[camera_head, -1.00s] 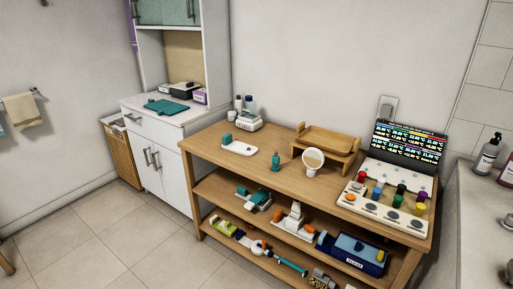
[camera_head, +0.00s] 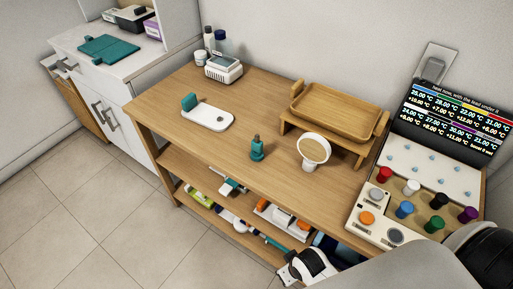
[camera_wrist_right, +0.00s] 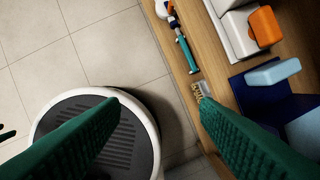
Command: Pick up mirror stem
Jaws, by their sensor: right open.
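A round mirror (camera_head: 314,149) with a white rim stands on the wooden tabletop, tilted up; its stem is hard to make out. Left of it, apart, a small teal upright piece (camera_head: 257,149) with a narrower dark top stands on the table; I cannot tell whether this is the mirror stem. My right gripper (camera_wrist_right: 160,98) is open and empty in the right wrist view, its two green fingers wide apart above the floor and lower shelf edge. My right arm crosses the lower right of the head view, in front of the table. My left gripper is not in view.
A white plate with a teal block (camera_head: 209,117) lies left on the table. A wooden tray stand (camera_head: 335,112) is behind the mirror. A panel with coloured knobs (camera_head: 415,200) is at right. A white device (camera_head: 224,68) stands behind. The lower shelf is cluttered.

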